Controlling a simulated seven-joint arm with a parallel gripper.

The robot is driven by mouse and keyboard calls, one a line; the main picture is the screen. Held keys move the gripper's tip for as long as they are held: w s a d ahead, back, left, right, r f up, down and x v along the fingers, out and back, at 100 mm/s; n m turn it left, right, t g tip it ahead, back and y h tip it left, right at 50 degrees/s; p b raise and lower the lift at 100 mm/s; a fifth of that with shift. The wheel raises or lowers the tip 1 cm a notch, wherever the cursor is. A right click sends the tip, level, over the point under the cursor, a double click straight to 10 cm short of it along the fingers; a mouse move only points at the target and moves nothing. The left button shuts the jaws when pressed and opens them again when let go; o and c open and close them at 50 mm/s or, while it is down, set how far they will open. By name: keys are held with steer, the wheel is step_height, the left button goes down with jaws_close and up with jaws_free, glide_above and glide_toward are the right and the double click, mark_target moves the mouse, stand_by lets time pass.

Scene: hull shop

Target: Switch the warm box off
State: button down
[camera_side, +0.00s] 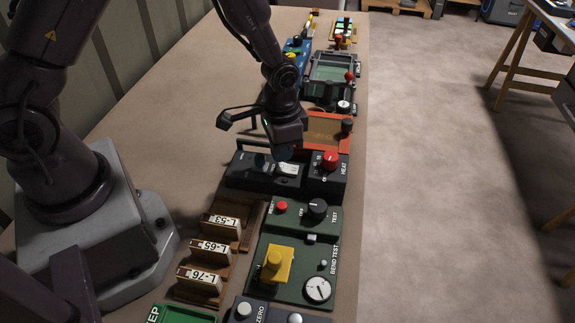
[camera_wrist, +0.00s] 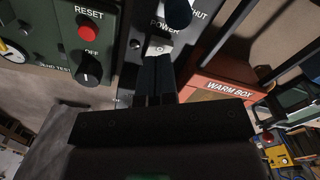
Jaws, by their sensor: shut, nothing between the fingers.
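The warm box is an orange housing with a brownish window (camera_side: 322,130), and its front with the white "WARM BOX" label shows in the wrist view (camera_wrist: 228,92). A dark knob (camera_side: 347,126) stands at its right end. My gripper (camera_side: 286,153) is shut and empty, pointing down over the dark unit in front of the warm box. In the wrist view its fingertips (camera_wrist: 158,62) are close to a small pale part below the word "POWER" (camera_wrist: 164,28). Whether they touch it I cannot tell. The fingers partly hide this area, so the switch's position is unclear.
A red knob (camera_side: 330,159) marked "HEAT" is on the dark unit's right part. The green bend-test panel (camera_side: 292,240) is nearer the camera, with a red button and dials. Labelled blocks (camera_side: 210,250) stand left of it. A grey-green tray unit (camera_side: 333,68) lies beyond the warm box.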

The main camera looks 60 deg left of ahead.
mark_target(281, 166)
steer(key=shift+f, duration=1.2)
stand_by(0.5)
steer(key=shift+r, duration=3.5)
steer(key=s+a+r+n+t, duration=0.1)
steer(key=s+r+t, duration=0.1)
steer(key=s+r, duration=0.5)
steer(key=s+a+r+n+t, duration=0.2)
steer(key=s+r, duration=0.6)
steer(key=r, duration=0.8)
steer(key=shift+s+t, duration=0.3)
steer(key=shift+t, duration=0.5)
steer(key=shift+a, duration=0.1)
